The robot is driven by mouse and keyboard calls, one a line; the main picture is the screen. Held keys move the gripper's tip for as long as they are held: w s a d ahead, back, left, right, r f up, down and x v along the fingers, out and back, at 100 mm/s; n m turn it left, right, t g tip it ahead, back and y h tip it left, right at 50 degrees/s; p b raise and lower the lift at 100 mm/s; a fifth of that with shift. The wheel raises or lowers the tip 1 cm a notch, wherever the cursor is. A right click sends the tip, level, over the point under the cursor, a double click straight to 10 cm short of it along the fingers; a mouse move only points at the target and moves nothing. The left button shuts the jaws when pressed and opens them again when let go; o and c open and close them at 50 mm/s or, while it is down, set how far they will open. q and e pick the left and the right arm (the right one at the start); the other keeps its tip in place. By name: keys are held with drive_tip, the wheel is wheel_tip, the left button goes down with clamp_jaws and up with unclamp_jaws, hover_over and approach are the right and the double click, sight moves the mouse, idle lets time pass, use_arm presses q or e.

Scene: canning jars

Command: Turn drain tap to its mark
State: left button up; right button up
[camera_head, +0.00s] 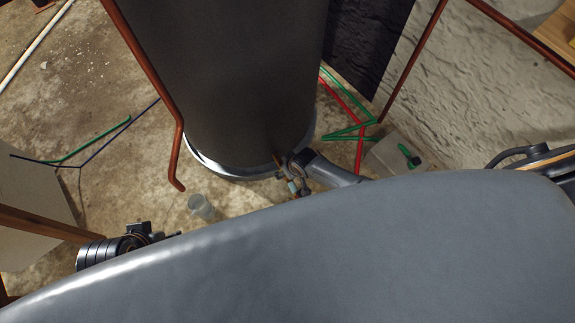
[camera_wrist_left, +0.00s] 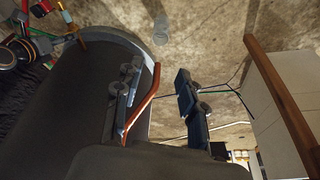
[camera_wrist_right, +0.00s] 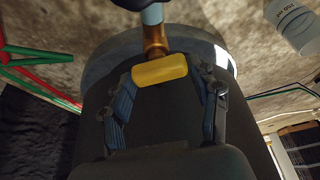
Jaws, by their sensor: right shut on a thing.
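The drain tap sits at the foot of a large dark tank (camera_head: 225,80). In the right wrist view its yellow handle (camera_wrist_right: 160,69) lies crosswise between my right fingertips, below a brass body (camera_wrist_right: 154,40) with a pale blue end. My right gripper (camera_wrist_right: 168,88) is shut on the handle. In the head view my right gripper (camera_head: 287,165) reaches the tap from the right and hides most of it. I cannot make out a mark. My left gripper (camera_wrist_left: 157,85) is open, its fingers apart; in the head view it (camera_head: 160,236) is low at left, away from the tap.
A clear cup (camera_head: 201,207) stands on the concrete floor left of the tap. A copper pipe (camera_head: 177,140) hangs down beside the tank, and shows near my left fingers (camera_wrist_left: 141,105). Red and green pipes (camera_head: 345,125) lie to the right. Floor left of the tank is mostly free.

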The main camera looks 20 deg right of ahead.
drive_tip(key=shift+a+r+m, duration=0.1)
drive_tip(key=shift+a+m, duration=0.05)
drive_tip(key=shift+m, duration=0.25)
use_arm(q)
drive_tip(key=shift+p+x, duration=0.45)
drive_tip(key=shift+x, duration=1.3)
use_arm(e)
drive_tip(key=shift+m+h, duration=0.5)
drive_tip(key=shift+m, duration=0.4)
drive_tip(key=o, duration=1.1)
drive_tip(key=shift+o, duration=0.2)
use_arm(q)
drive_tip(key=shift+d, duration=0.1)
use_arm(e)
drive_tip(key=v, duration=1.2)
drive_tip(key=shift+s, duration=0.1)
